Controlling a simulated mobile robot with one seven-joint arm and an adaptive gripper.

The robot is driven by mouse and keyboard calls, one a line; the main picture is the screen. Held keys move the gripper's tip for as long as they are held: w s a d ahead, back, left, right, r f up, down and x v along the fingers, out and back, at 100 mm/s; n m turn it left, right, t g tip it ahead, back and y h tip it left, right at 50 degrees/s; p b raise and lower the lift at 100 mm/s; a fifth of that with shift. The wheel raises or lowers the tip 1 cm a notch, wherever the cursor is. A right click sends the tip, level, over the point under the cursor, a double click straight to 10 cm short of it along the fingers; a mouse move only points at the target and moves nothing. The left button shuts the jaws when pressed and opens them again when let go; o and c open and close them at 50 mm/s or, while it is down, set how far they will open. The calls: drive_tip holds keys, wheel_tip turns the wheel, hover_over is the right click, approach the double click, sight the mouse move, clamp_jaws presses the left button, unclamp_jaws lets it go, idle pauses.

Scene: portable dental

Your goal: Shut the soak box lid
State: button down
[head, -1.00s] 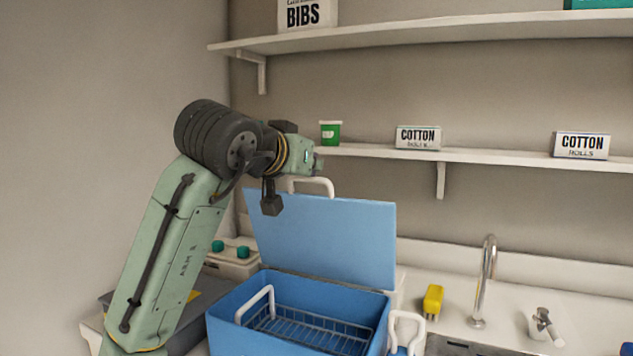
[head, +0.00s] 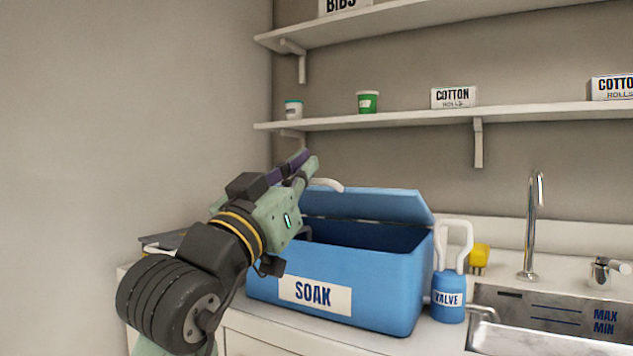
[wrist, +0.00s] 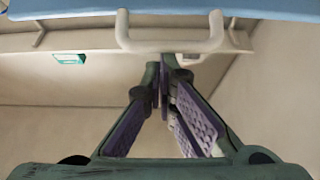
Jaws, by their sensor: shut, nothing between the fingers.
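The blue soak box (head: 390,285) stands on the counter with its SOAK label facing me. The lid's white handle (head: 328,184) sticks out beside my gripper (head: 311,160), which is shut and empty. In the wrist view the purple-padded fingers of my gripper (wrist: 160,75) meet just below the handle (wrist: 170,46), with the lid (wrist: 160,10) along the top edge. I cannot tell whether the fingers touch the handle or lid.
A shelf (head: 400,117) with tubs and cotton boxes runs above.

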drive_tip(key=shift+s+a+f+t+h+b, duration=0.15)
drive_tip(key=shift+s+f+t+h+b, duration=0.2)
drive_tip(key=shift+f+b, duration=1.2)
drive_tip(key=shift+s+a+f+t+h+b, duration=0.15)
drive_tip(key=shift+s+f+t+b, duration=0.35)
drive_tip(key=shift+f+b, duration=1.05)
drive_tip(key=shift+s+a+f+t+h+b, duration=0.2)
drive_tip(key=shift+f+t+b, duration=0.55)
drive_tip(key=shift+f, duration=1.35)
drive_tip(key=shift+w+f+g, duration=0.1)
drive_tip(key=shift+g, duration=0.2)
